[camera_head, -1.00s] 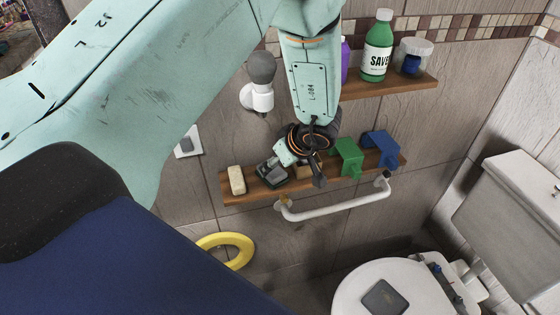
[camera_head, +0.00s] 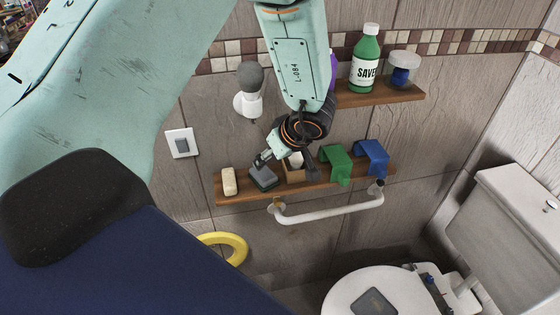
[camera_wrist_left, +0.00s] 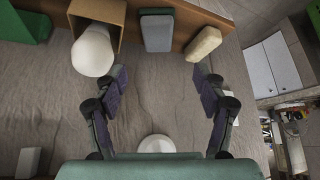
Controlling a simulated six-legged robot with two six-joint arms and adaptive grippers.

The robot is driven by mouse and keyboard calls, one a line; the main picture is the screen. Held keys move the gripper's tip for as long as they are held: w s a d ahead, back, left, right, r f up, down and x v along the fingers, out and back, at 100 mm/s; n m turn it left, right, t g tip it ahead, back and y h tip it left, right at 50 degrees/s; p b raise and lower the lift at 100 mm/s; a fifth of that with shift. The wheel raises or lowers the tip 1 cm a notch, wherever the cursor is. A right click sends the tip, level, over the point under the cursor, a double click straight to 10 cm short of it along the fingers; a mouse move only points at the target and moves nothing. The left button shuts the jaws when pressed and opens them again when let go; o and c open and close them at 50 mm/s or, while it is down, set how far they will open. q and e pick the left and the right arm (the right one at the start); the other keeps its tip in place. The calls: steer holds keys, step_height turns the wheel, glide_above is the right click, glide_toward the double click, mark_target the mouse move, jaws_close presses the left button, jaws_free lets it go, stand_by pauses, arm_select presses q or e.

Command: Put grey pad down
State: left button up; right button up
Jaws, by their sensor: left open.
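The grey pad (camera_head: 263,178) rests on the lower wooden shelf (camera_head: 236,199), between a cream bar and a small wooden box. In the left wrist view the pad (camera_wrist_left: 157,33) has a grey face and a dark green edge, and lies ahead of the fingers. My left gripper (camera_head: 284,163) is in front of the shelf beside the pad. In the left wrist view its fingers (camera_wrist_left: 160,82) are spread wide with nothing between them. My right gripper is not in view.
The cream bar (camera_head: 229,181) is left of the pad. The wooden box (camera_head: 295,174) holds something white. Green (camera_head: 336,163) and blue (camera_head: 371,157) brackets stand farther right. A white rail (camera_head: 328,213) runs below. The upper shelf holds a green bottle (camera_head: 366,62).

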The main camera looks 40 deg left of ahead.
arm_select(q)
steer(key=s+d+f+m, duration=0.3)
steer(key=s+f+m, duration=0.5)
steer(key=s+f, duration=0.35)
steer(key=s+d+f+m+g+h, duration=0.1)
steer(key=s+d+f+m+h, duration=0.2)
steer(key=s, duration=0.6)
steer(key=s+d+f+m+g+h, duration=0.1)
steer(key=s+d+f+m+h, duration=0.1)
steer(key=s+d, duration=0.5)
steer(key=shift+s+f+m+h, duration=0.4)
steer(key=shift+s+m+h, duration=0.1)
steer(key=shift+s, duration=0.7)
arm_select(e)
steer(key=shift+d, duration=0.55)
arm_select(q)
steer(key=shift+w, duration=0.1)
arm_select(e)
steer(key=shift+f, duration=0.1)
